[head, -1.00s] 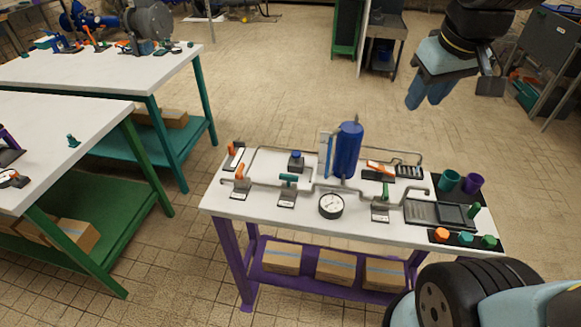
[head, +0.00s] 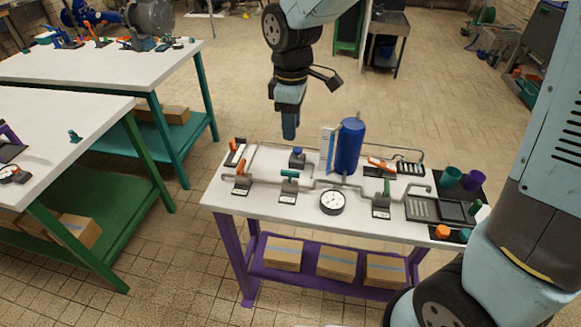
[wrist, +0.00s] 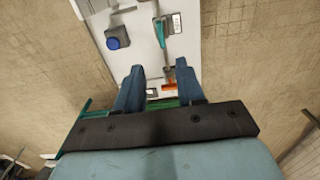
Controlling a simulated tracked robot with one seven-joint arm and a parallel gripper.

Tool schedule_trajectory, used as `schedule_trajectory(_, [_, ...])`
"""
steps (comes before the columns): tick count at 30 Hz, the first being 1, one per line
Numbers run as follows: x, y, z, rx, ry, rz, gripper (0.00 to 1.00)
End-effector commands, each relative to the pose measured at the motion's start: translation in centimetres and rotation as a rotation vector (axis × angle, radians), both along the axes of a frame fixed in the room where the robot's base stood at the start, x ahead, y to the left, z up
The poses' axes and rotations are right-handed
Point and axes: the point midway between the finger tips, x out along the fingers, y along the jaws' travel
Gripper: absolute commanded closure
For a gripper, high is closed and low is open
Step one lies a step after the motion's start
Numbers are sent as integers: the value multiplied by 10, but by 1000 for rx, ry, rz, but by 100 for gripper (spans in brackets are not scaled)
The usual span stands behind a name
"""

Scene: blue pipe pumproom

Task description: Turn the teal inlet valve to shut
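The teal inlet valve (head: 289,174) stands on the purple-legged table, left of the pressure gauge. Its teal handle lies left to right, roughly along the grey pipe, with a label plate in front. In the wrist view the teal handle (wrist: 160,32) is at the top, beyond my fingertips. My gripper (head: 289,136) points down above the back of the table, behind and above the valve, touching nothing. In the wrist view my gripper (wrist: 158,72) has its two blue fingers apart with nothing held between them.
A blue-knobbed box (head: 297,159) stands close behind the valve. Orange-handled valves (head: 241,168) are to its left. A round gauge (head: 332,202), a tall blue cylinder (head: 350,146) and a green-handled valve (head: 386,188) stand to its right. Thin pipes cross the tabletop.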

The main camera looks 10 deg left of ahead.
Motion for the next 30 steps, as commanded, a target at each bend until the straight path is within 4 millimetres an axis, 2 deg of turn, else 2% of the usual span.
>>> schedule_trajectory(8, [-1, 3, -23, -4, 6, 15, 62])
schedule_trajectory(21, [-2, 3, -99, -5, 7, 13, 62])
schedule_trajectory(30, [-1, 3, -134, -4, 5, 12, 62])
